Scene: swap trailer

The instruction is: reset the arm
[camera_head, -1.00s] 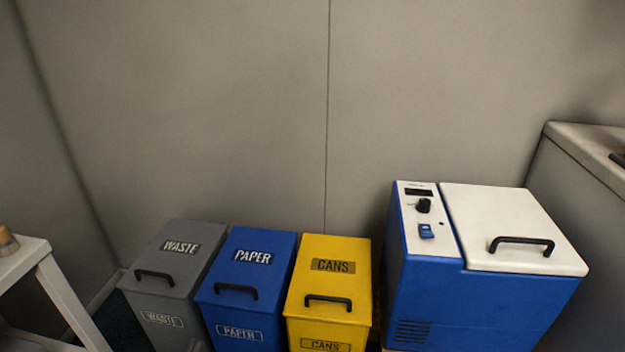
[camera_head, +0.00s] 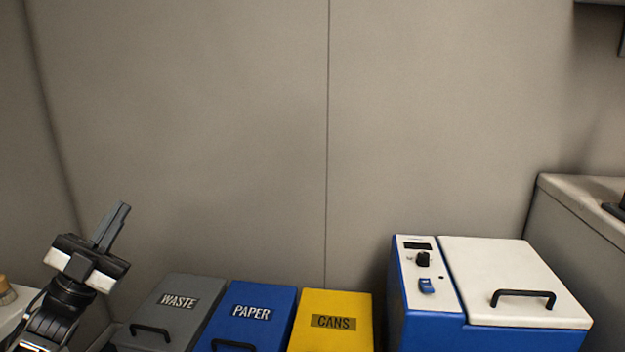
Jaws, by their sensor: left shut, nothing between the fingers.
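My left gripper (camera_head: 112,228) is raised at the lower left of the head view, with its fingers pointing up and a little to the right. Its fingers are together and hold nothing. It shows in front of the wall, above and left of the grey waste bin. My left arm comes in below it from the bottom left edge. My right gripper is not in the head view.
A grey waste bin (camera_head: 185,319), a blue paper bin (camera_head: 259,331) and a yellow cans bin (camera_head: 335,342) stand in a row, lids shut. A blue and white chest (camera_head: 490,257) with a closed lid stands right of them. A grey counter (camera_head: 585,190) is at the far right.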

